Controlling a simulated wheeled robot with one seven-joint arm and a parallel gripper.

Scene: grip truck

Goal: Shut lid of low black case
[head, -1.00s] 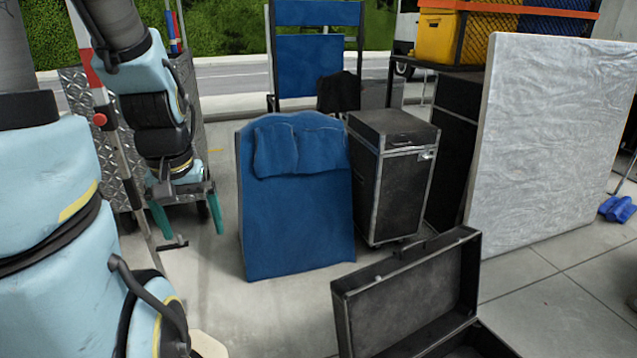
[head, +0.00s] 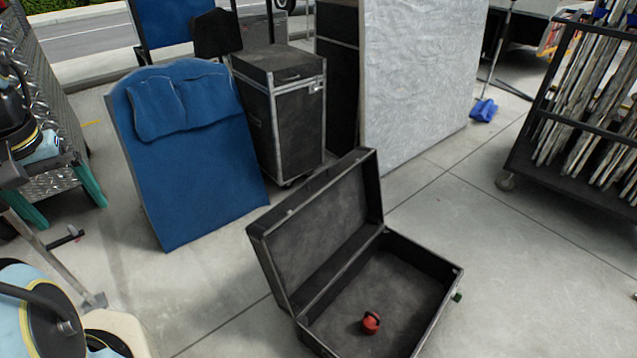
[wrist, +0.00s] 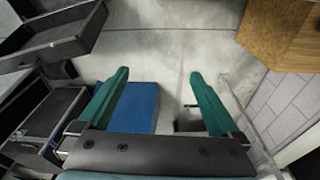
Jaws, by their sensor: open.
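The low black case (head: 436,256) stands open on the floor at the lower middle of the head view. Its lid (head: 325,230) is raised on the left side and leans back from the base. In the wrist view the open gripper (wrist: 159,73) points over the floor, and what appears to be the open case (wrist: 68,42) is at top left.
A blue padded panel (head: 195,190) stands left of the case, between it and my gripper. A tall black wheeled case (head: 297,120) and a large pale slab (head: 415,90) stand behind. A rack of boards (head: 580,130) is at right. Floor right of the case is clear.

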